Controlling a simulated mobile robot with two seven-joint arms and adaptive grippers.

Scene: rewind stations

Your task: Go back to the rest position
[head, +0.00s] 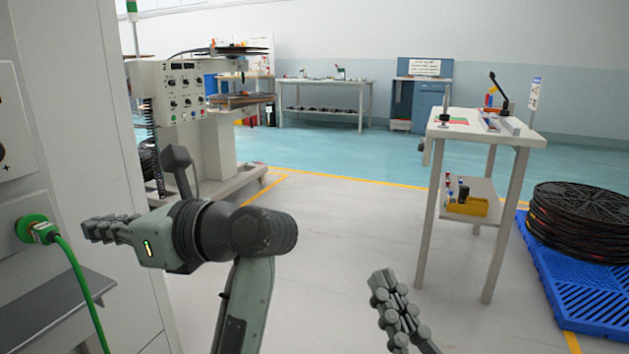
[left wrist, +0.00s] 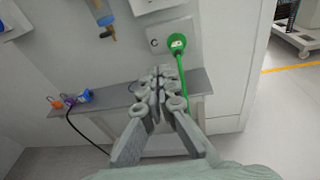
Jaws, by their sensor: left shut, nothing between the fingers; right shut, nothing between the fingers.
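My left gripper (head: 108,229) is at the left of the head view, pointing left towards the white cabinet wall, beside a green plug (head: 38,229). It is shut and empty. In the left wrist view my left gripper (left wrist: 158,82) shows its fingers together, just left of and below the green plug (left wrist: 177,42), apart from it as far as I can tell. The plug sits in a wall socket and a green cable (left wrist: 184,85) hangs from it. My right gripper (head: 385,290) is at the lower middle of the head view, pointing up, shut and empty above the floor.
A grey shelf (head: 62,308) juts from the cabinet below the plug; blue and orange connectors (left wrist: 70,99) lie on it. A control machine (head: 185,105) stands behind my left arm. A white table (head: 487,127) and a blue pallet (head: 572,283) with black reels stand right. The middle floor is clear.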

